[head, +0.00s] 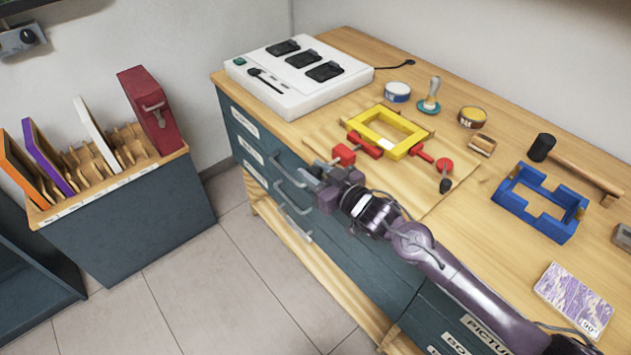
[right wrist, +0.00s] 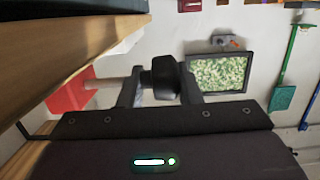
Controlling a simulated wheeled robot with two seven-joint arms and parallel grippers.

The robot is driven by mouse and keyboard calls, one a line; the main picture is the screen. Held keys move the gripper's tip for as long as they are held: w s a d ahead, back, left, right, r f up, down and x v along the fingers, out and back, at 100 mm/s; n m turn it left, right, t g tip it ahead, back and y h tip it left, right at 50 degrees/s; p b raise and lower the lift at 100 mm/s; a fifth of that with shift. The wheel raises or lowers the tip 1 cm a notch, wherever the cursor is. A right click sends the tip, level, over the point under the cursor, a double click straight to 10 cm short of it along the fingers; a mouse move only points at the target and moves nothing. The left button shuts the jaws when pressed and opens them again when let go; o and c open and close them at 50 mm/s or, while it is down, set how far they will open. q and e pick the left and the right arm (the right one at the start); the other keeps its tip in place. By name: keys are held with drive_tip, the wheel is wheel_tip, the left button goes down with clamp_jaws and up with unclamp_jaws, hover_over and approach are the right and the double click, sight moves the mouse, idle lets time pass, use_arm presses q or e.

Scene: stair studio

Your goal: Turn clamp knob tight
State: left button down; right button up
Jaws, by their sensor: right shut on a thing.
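A yellow frame (head: 400,122) lies on a wooden board (head: 325,122) on the bench, with red clamp parts on its near side. A red clamp block (head: 344,154) stands at the bench's front edge; it also shows in the right wrist view (right wrist: 68,92), with a pale screw shaft (right wrist: 105,84) coming out of it. My right gripper (head: 318,172) is just off the front edge. In the right wrist view, my right gripper (right wrist: 160,82) is shut on a black clamp knob (right wrist: 164,74). The knob is hidden in the head view. My left gripper is not in view.
A red round part (head: 445,165) with a black handle (head: 445,185) lies at the board's right. A white box (head: 297,85), jars, a brush (head: 430,98), a blue frame (head: 541,203) and a mallet (head: 543,147) are on the bench. Drawer handles (head: 290,170) stick out below my gripper.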

drive_tip(key=shift+s+a+f+t+y+b, duration=0.3)
drive_tip(key=shift+t+y+b, duration=0.15)
drive_tip(key=shift+b, duration=0.25)
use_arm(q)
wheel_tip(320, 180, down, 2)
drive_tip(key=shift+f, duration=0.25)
use_arm(e)
drive_tip(key=shift+r, duration=0.15)
drive_tip(key=o, duration=0.6)
drive_tip(key=shift+c, duration=0.2)
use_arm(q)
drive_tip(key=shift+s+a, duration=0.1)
use_arm(e)
drive_tip(key=shift+o, duration=1.1)
drive_tip(key=shift+a, duration=0.1)
drive_tip(key=shift+r, duration=0.1)
drive_tip(key=shift+s+d, duration=0.2)
drive_tip(key=shift+d, duration=0.15)
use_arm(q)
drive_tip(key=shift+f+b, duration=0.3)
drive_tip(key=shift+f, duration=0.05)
use_arm(e)
drive_tip(key=v, duration=0.7)
